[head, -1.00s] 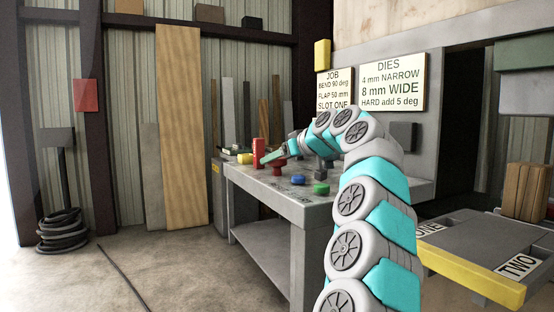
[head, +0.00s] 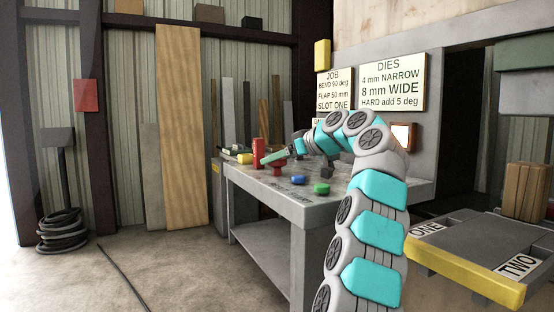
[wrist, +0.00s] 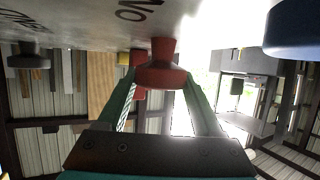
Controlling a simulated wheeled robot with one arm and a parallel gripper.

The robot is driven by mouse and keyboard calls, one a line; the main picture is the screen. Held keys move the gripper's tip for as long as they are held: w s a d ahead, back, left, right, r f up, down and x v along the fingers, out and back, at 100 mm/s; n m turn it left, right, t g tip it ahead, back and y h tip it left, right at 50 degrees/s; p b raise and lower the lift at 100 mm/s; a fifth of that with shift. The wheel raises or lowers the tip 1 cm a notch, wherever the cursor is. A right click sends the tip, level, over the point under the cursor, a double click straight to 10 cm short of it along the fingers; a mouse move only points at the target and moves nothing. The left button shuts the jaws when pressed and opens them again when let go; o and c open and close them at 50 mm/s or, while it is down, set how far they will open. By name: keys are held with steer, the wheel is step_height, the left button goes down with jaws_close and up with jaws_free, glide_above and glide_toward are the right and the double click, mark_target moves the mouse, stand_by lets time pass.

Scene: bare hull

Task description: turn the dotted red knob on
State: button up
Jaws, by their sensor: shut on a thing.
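A red knob (head: 279,169) with a wide cap stands on the grey bench top. In the wrist view the red knob (wrist: 160,75) sits between the two green fingers of my gripper (wrist: 160,82), which is shut on it. The view is upside down there, with an "ON" marking (wrist: 135,10) on the bench beside the knob. In the head view my gripper (head: 274,157) reaches the knob from the right, its green finger tilted across it. I cannot make out any dots on the knob. The panel (head: 402,136) behind my arm is lit white with an orange edge.
A taller red post (head: 259,151) and a yellow object (head: 244,158) stand left of the knob. Blue (head: 298,180) and green (head: 321,188) buttons lie on the bench (head: 300,210) at its right. A yellow-edged table (head: 465,270) stands at the right.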

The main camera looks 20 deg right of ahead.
steer(key=shift+f, duration=0.15)
steer(key=o, duration=1.4)
steer(key=shift+c, duration=0.2)
steer(key=shift+s, duration=0.1)
steer(key=v, duration=0.7)
steer(key=shift+s+d+r, duration=0.1)
steer(key=shift+s+r, duration=0.1)
steer(key=shift+r, duration=0.05)
